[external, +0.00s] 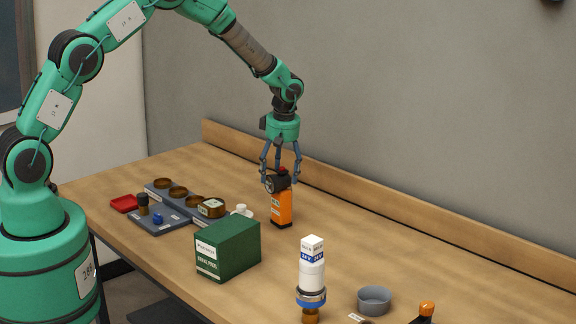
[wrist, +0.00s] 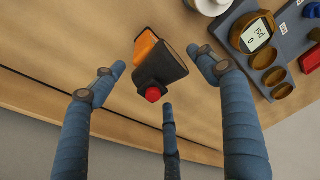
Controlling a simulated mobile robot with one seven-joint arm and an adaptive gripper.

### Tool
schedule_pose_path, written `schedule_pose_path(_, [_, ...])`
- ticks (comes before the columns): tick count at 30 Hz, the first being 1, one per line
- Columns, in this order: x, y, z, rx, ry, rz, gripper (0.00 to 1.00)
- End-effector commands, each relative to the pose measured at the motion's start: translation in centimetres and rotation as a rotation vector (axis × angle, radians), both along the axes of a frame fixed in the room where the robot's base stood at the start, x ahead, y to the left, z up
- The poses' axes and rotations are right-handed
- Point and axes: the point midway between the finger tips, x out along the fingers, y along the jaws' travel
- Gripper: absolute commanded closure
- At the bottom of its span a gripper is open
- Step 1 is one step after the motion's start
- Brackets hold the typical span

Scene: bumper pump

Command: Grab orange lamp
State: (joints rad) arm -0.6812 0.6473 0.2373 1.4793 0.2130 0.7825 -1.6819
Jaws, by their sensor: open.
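The orange lamp (external: 282,207) stands upright on the wooden table, with a dark head and a red button on top. In the wrist view the lamp (wrist: 146,46) shows from above, with its red button (wrist: 153,94) facing the camera. My gripper (external: 280,168) points down above the lamp, its blue fingers around the level of the lamp's head. In the wrist view my gripper (wrist: 160,80) is open, with two fingers above left and right of the lamp and a third below it. I cannot tell whether any finger touches the lamp.
A green box (external: 228,248) stands in front of the lamp. A grey tray (external: 160,222) with small items and a red dish (external: 124,203) lie to the left. A white bottle-like item (external: 312,265) and a grey bowl (external: 374,299) stand nearer. The table right of the lamp is clear.

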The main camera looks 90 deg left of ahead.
Motion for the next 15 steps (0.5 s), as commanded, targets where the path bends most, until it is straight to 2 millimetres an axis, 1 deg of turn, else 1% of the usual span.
schedule_pose_path(3, [-0.13,0.11,-1.11,-0.001,0.002,0.0,0.27])
schedule_pose_path(5, [-0.15,0.16,-1.37,-0.001,0.001,0.0,0.27])
schedule_pose_path(15, [-0.17,0.18,-1.54,0.0,0.0,0.0,0.27])
